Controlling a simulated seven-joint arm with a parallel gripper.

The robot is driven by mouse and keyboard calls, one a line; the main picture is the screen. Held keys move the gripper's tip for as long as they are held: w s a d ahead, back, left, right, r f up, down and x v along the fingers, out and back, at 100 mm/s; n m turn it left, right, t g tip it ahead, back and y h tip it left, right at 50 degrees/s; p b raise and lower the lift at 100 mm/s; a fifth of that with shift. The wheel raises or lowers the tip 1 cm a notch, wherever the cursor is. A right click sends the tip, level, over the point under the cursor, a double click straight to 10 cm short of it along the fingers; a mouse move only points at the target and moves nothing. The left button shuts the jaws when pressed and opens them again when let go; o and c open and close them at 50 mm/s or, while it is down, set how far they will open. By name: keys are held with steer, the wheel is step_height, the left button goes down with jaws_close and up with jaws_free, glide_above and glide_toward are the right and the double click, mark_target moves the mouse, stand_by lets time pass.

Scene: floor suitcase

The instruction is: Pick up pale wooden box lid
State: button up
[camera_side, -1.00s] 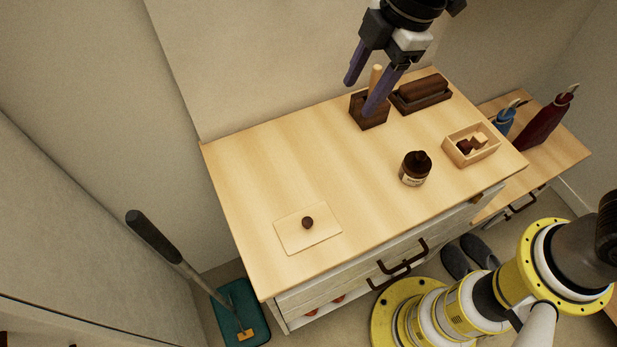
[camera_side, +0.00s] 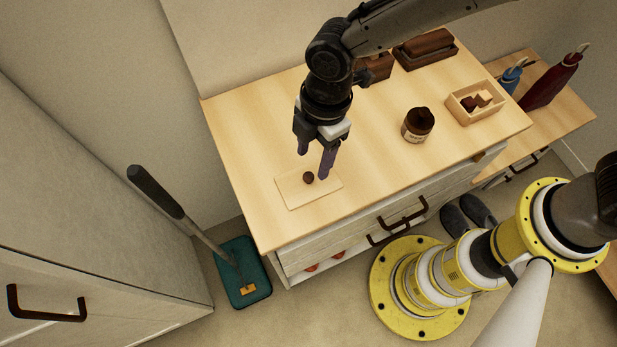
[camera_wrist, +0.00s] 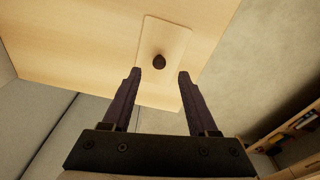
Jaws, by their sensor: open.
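The pale wooden box lid (camera_side: 296,194) lies flat on the dresser top near its left front corner, with a round dark knob (camera_side: 308,177) at its middle. My gripper (camera_side: 314,166) is open and empty, pointing down just above the lid, its purple fingers close to the knob. In the wrist view the lid (camera_wrist: 172,36) and its knob (camera_wrist: 159,62) show beyond the fingertips, and the knob lies roughly between the lines of the two fingers of my gripper (camera_wrist: 160,75). I cannot tell the exact height above the lid.
A dark bottle (camera_side: 418,125) and an open wooden box with blocks (camera_side: 474,103) stand to the right on the dresser top (camera_side: 240,140). A dark holder (camera_side: 376,66) and tray (camera_side: 426,50) are at the back. Bare wood surrounds the lid.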

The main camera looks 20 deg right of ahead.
mark_target(309, 176)
steer(key=shift+a+f, duration=0.25)
steer(key=shift+f, duration=1.05)
steer(key=shift+a+f, duration=0.2)
steer(key=shift+f, duration=1.1)
jaws_close()
